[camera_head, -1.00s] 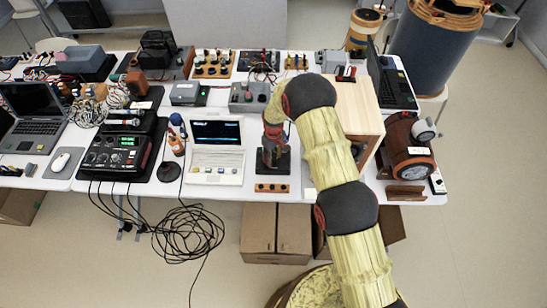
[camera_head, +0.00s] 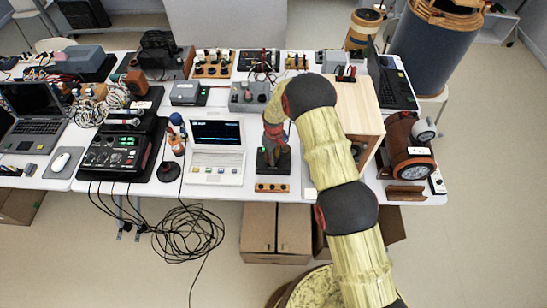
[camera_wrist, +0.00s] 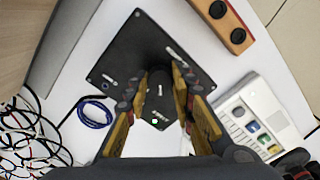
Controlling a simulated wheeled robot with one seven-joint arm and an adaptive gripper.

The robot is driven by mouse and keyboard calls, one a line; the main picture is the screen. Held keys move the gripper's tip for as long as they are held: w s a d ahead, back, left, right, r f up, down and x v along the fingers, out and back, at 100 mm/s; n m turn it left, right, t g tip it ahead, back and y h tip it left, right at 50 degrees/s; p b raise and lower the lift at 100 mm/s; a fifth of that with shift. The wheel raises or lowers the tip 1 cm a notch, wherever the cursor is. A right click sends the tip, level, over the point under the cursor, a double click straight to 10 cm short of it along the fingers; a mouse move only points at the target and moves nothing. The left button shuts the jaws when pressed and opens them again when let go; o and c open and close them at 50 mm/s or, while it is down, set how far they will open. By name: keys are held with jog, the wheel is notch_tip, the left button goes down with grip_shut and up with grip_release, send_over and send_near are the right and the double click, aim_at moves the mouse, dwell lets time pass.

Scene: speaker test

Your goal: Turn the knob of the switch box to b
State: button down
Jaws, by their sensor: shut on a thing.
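The switch box (camera_wrist: 125,55) is a flat black box on the white table, seen from above in the wrist view. Its dark knob (camera_wrist: 160,92) carries a small pale mark and stands between my fingers. My gripper (camera_wrist: 163,82) points down and is shut on the knob, one orange-and-black finger on each side. White markings lie on the box's face, too small to read. A small lamp near the knob glows green-white. In the head view my gripper (camera_head: 273,140) is over the switch box (camera_head: 265,166), covering the knob; a green glow shows there.
A wooden strip with dark buttons (camera_head: 272,188) lies in front, and a wooden cabinet (camera_head: 365,120) is on the right. Grey units (camera_head: 247,96) stand behind. Blue cable (camera_wrist: 95,112) lies close by.

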jog(key=m+b, duration=0.2)
jog(key=m, duration=0.1)
jog(key=shift+f+m+b, duration=0.1)
jog(key=shift+m+b, duration=0.2)
jog(key=shift+b, duration=0.1)
jog(key=m+b, duration=0.2)
jog(key=m, duration=0.3)
jog(key=shift+a, duration=0.1)
dwell(0.4)
jog(key=c, duration=1.5)
grip_release()
jog(key=shift+c, duration=0.2)
jog(key=shift+o, duration=0.2)
jog(key=shift+r, duration=0.2)
notch_tip(320, 180, up, 12)
